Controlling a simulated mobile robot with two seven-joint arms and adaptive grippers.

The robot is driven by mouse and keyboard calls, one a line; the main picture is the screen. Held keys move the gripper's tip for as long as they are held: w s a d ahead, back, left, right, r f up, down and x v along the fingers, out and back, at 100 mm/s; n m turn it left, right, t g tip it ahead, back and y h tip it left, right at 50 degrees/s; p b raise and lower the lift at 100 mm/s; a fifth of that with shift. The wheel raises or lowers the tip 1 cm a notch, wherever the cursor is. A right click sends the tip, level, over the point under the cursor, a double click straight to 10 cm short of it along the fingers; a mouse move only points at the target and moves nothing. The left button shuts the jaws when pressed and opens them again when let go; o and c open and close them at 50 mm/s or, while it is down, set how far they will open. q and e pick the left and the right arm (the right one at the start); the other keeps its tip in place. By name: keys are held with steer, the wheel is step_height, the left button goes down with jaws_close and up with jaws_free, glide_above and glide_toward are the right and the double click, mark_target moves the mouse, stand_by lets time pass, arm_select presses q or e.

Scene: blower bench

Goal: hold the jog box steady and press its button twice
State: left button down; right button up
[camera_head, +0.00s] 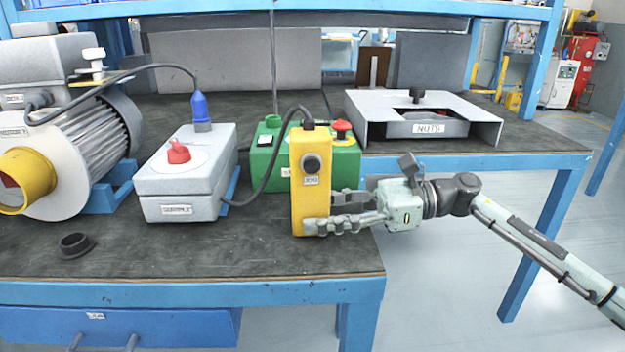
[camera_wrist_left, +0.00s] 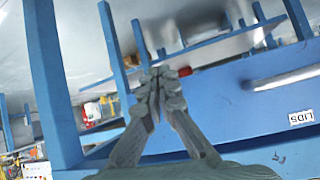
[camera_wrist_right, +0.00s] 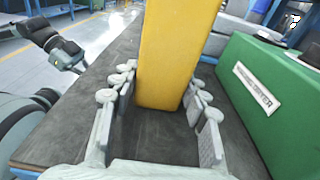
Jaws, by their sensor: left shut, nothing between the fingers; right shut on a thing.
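The yellow jog box (camera_head: 312,200) stands upright near the front right corner of the bench. It has a dark round button (camera_head: 311,163) on its front face and a cable at its top. My right gripper (camera_head: 322,212) is shut on its lower part from the right. In the right wrist view, the fingers of this gripper (camera_wrist_right: 158,78) lie on either side of the yellow box (camera_wrist_right: 172,50). My left gripper (camera_wrist_left: 159,78) is shut and empty in the left wrist view, near the blue bench frame. It does not show in the head view.
Left of the jog box stands a grey box (camera_head: 187,190) with a red knob; behind it is a green box (camera_head: 345,170). A motor (camera_head: 70,150) and a small black ring (camera_head: 75,245) lie further left. A NUTS tray (camera_head: 470,135) stands behind right.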

mark_target(312, 165)
arm_select(q)
steer(key=s+d+r+n+t+h, duration=0.15)
steer(key=d+r+n+h, duration=0.35)
steer(key=d, duration=0.5)
steer(key=d+r+n+t+h, duration=0.2)
steer(key=d+r+h, duration=0.2)
steer(key=d+r, duration=0.55)
step_height(312, 165, up, 14)
steer(key=n+t, duration=1)
steer(key=n, duration=0.1)
steer(key=shift+s+d+n+y, duration=0.25)
steer(key=shift+s+n+y, duration=0.1)
steer(key=shift+n+y, duration=0.05)
steer(key=shift+w, duration=0.1)
steer(key=w, duration=0.8)
steer(key=shift+w, duration=0.3)
steer(key=shift+w+a+f, duration=0.1)
steer(key=shift+w, duration=0.35)
